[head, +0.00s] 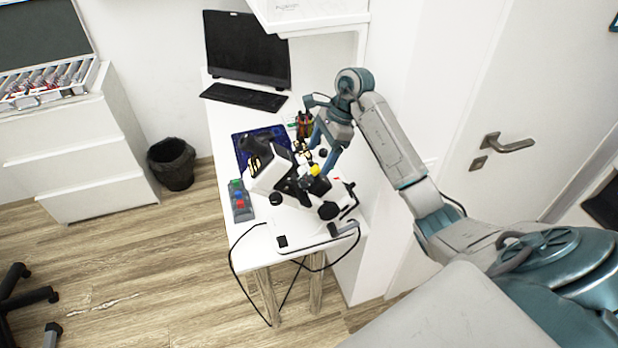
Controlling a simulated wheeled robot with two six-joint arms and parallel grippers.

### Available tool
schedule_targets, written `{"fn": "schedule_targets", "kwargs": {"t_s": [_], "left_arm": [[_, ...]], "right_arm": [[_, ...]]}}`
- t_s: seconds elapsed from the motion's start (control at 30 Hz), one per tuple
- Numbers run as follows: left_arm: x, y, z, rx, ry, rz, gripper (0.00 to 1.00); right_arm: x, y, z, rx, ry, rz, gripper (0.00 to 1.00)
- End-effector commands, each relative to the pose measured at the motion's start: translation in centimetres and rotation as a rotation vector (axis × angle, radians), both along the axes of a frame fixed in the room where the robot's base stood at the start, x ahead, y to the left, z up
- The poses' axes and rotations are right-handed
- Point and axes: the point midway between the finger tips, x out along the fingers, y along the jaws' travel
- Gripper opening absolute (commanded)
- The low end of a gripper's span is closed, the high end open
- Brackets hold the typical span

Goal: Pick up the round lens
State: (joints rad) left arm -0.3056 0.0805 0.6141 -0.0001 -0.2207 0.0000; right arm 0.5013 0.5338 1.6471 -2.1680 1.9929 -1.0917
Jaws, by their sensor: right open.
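My right gripper (319,160) is open, its two fingers pointing down over the white desk (224,132), just behind a white and black eye-testing instrument (290,181). A small dark round thing (323,153) shows between the fingers; it may be the round lens, but it is too small to tell. I cannot tell whether the fingers touch it. The instrument hides part of the desk around the fingertips. My left gripper is not in view.
A blue mat (243,150) lies behind the instrument, and a grey block with coloured buttons (240,203) lies left of it. A pen holder (304,122), keyboard (243,97) and monitor (247,47) stand farther back. A white cabinet (314,12) overhangs the desk.

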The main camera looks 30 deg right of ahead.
Motion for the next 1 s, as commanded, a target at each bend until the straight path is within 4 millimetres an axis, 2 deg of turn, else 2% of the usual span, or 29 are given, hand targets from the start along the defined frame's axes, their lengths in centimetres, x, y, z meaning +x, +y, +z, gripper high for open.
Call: {"fn": "schedule_targets", "kwargs": {"t_s": [0.27, 0.5, 0.67, 0.87, 0.9, 1.0], "left_arm": [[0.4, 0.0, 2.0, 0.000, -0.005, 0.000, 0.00], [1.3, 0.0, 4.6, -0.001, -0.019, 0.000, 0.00], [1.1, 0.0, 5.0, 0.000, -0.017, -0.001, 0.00], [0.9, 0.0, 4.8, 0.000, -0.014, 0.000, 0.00], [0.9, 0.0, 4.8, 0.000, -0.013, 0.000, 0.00], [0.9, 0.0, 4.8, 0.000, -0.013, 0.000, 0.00]], "right_arm": [[0.2, 1.0, -1.9, 0.002, 0.003, 0.000, 0.79], [0.6, 2.0, -4.6, 0.003, 0.004, 0.001, 0.79], [0.7, 2.4, -6.0, 0.000, 0.001, 0.001, 0.79], [0.7, 2.4, -6.2, 0.000, 0.000, 0.001, 0.79], [0.7, 2.4, -6.2, 0.000, 0.000, 0.001, 0.77], [0.7, 2.4, -6.2, 0.000, 0.000, 0.001, 0.58]]}}
